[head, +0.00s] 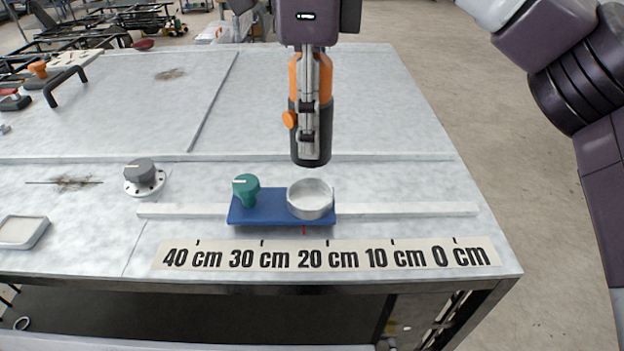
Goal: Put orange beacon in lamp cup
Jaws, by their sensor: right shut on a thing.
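The orange beacon (294,75) has an orange body, a black lower part and a round orange side knob. It hangs upright in my right gripper (308,125), whose fingers are shut on it. The lamp cup (311,200) is a round silvery cup on the right end of a blue sliding block (268,207). The cup looks empty. The beacon's black bottom shows just above and behind the cup in the picture, apart from it. My left gripper is not in view.
A green knob (246,188) stands on the block's left end. The block sits on a white rail (410,209) behind a centimetre scale (325,255). A grey dial (140,174) and a shallow tray (22,231) are at left. The table's right side is clear.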

